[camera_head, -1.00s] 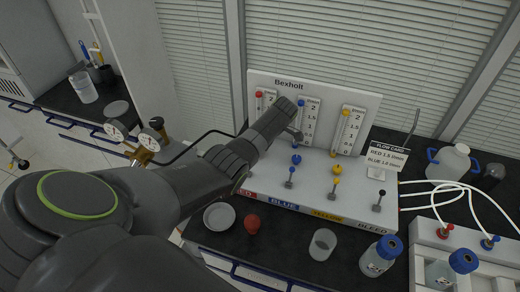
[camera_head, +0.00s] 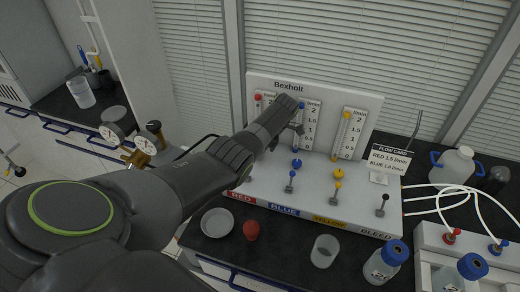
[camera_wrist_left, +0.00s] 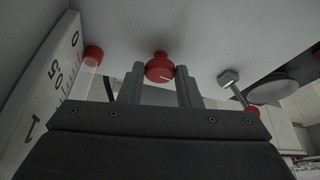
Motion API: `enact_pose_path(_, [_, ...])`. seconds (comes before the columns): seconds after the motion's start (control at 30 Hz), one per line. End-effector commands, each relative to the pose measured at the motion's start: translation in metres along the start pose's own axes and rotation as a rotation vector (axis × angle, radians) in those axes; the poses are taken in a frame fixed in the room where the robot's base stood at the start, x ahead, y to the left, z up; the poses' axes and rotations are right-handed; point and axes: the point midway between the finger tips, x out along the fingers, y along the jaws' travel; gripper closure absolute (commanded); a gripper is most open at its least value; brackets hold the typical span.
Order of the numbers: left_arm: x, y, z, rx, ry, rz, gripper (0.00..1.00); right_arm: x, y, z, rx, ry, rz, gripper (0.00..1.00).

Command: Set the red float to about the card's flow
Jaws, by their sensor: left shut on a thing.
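My left gripper (camera_head: 297,128) reaches over the Bexholt flow panel (camera_head: 366,94) from the left. In the left wrist view its two fingers (camera_wrist_left: 160,86) are shut on the red knob (camera_wrist_left: 159,68), one on each side. The head view hides that knob behind my arm. The red tube's top cap (camera_head: 258,97) shows, but my arm covers most of its scale. A red piece (camera_wrist_left: 93,55) sits at the low end of the tube in the left wrist view; I cannot tell whether it is the float. The flow card (camera_head: 389,158) reads red 1.5, blue 1.0.
The blue knob (camera_head: 296,163) and yellow knob (camera_head: 339,173) stand right of my gripper, with toggle levers in front. A dish (camera_head: 217,222), a red object (camera_head: 251,230), a beaker (camera_head: 324,251) and blue-capped bottles line the front bench. A pressure gauge (camera_head: 114,134) stands left of the panel.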

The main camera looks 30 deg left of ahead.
Motion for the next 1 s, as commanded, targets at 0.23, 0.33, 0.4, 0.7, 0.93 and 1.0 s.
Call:
enact_pose_path(0.23, [-0.001, 0.001, 0.0, 0.0, 0.0, 0.003, 0.54, 0.0, 0.0, 0.0, 0.0, 0.0, 0.0, 0.64])
enact_pose_path(0.33, [-0.001, 0.001, 0.0, 0.001, 0.0, 0.002, 0.48, 0.0, 0.0, 0.0, 0.0, 0.0, 0.0, 0.64])
enact_pose_path(0.4, [0.0, 0.0, 0.0, 0.001, 0.0, 0.001, 0.48, 0.0, 0.0, 0.0, 0.0, 0.0, 0.0, 0.64])
enact_pose_path(0.7, [-0.011, 0.001, 0.001, 0.001, -0.002, 0.004, 0.48, 0.001, -0.001, 0.0, 0.0, 0.0, -0.001, 0.64])
enact_pose_path(0.93, [-0.058, 0.001, 0.001, 0.0, -0.004, 0.007, 0.48, 0.007, -0.001, 0.001, 0.0, 0.0, -0.001, 0.64])
enact_pose_path(1.0, [-0.075, 0.002, 0.002, 0.0, -0.004, 0.008, 0.48, 0.012, -0.002, 0.001, 0.0, 0.0, -0.001, 0.64])
